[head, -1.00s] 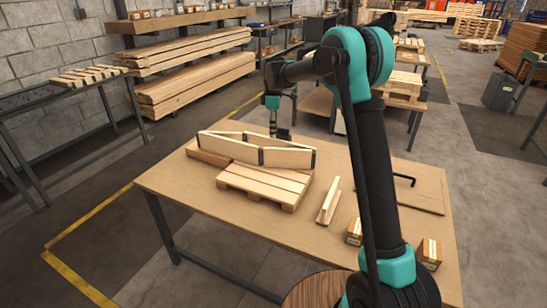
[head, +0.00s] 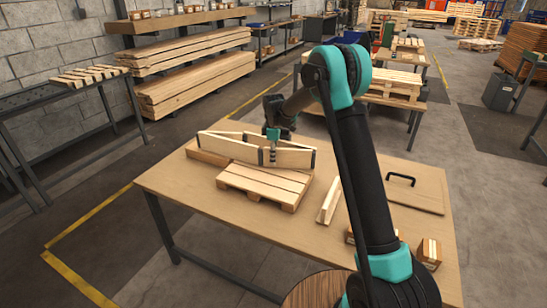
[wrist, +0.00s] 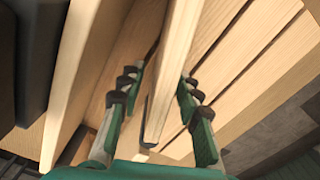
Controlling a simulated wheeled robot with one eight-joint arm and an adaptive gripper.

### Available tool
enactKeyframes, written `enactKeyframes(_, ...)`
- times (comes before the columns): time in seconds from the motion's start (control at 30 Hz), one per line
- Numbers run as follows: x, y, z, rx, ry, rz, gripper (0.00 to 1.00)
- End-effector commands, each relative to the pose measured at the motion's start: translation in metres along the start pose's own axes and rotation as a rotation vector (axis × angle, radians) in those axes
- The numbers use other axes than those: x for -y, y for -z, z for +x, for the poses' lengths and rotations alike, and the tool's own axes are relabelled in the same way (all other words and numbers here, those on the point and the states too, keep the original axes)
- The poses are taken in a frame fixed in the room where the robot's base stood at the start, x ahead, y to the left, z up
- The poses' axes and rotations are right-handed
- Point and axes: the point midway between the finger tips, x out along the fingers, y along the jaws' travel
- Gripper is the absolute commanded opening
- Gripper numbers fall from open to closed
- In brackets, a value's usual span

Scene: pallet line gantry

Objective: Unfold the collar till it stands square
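The collar (head: 225,147) is a set of hinged wooden boards with dark hinges, standing on edge over a slatted pallet (head: 262,187) on the table. It is partly opened into a narrow, slanted shape, not square. My gripper (head: 271,158) points down at the collar's near side, by the middle hinge. Gaps show between the board and both fingers. A dark hinge strap lies on the board's end. My gripper partly hides the near hinge.
An angled timber piece (head: 328,203), a flat panel with a black handle (head: 415,192) and small cartons (head: 430,254) are on the table's right. The table's front left (head: 185,192) is clear.

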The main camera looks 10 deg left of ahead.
Motion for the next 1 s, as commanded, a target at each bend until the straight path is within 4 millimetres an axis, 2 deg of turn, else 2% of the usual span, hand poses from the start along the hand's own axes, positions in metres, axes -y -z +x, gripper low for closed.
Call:
enactKeyframes(0.13,-0.0001,0.0000,-0.0002,0.000,0.000,0.000,0.34)
enactKeyframes(0.4,-0.0001,0.0001,-0.0004,0.000,0.000,0.000,0.00)
enactKeyframes(1.0,0.0058,0.0002,-0.0006,0.000,0.000,-0.032,0.00)
